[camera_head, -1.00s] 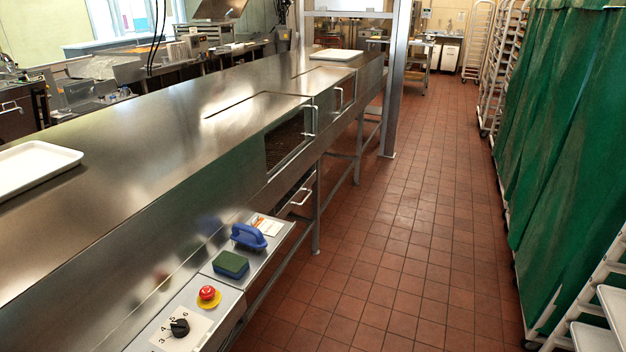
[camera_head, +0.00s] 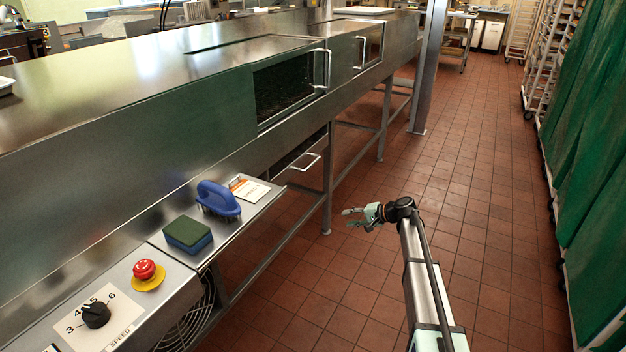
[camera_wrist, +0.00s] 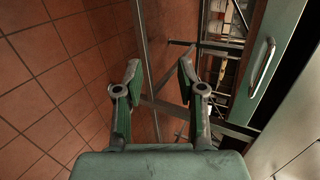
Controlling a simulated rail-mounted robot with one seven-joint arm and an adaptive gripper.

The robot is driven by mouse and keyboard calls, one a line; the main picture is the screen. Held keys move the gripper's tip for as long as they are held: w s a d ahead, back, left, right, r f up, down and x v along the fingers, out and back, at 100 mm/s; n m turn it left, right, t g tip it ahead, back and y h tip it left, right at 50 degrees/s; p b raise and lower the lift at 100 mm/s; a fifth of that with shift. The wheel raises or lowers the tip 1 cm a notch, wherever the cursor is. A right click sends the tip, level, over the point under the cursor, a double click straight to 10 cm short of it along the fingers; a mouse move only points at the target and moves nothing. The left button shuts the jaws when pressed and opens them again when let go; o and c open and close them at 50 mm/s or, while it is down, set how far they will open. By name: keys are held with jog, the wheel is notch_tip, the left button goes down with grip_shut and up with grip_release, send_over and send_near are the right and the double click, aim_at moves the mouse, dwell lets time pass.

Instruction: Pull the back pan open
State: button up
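A low pan front with a pale bar handle (camera_head: 306,163) shows under the steel machine in the head view, below the nearer dark window. It looks shut. I cannot tell whether it is the back pan. My gripper (camera_head: 350,217) is over the tiled floor to the right of that handle, apart from it. In the wrist view my gripper (camera_wrist: 159,68) is open, with nothing between its fingers. There, a bar handle (camera_wrist: 263,65) on a greenish panel (camera_wrist: 251,42) lies to the right of the fingers.
The steel machine (camera_head: 110,140) fills the left, with two handled windows. A ledge holds a blue brush (camera_head: 217,198), a sponge (camera_head: 187,234), a red button (camera_head: 144,269) and a speed dial (camera_head: 96,314). A machine leg (camera_head: 328,185) stands near the handle. The right aisle is clear up to green-covered racks (camera_head: 590,190).

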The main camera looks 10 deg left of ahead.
aim_at(314, 163)
jog(key=w+a+r+t+y+b, duration=0.1)
jog(key=w+r+t+y+b, duration=0.2)
jog(key=w+r, duration=1.05)
jog(key=shift+g, duration=0.6)
jog(key=b+x, duration=0.1)
jog(key=x, duration=0.4)
jog(key=s+r+b+x, duration=0.1)
jog(key=x, duration=0.4)
jog(key=a+b+x, duration=0.1)
jog(key=x, duration=0.4)
jog(key=shift+s+a+r+b, duration=0.2)
jog(key=shift+a+r+b, duration=0.05)
jog(key=shift+a+b, duration=0.15)
grip_shut()
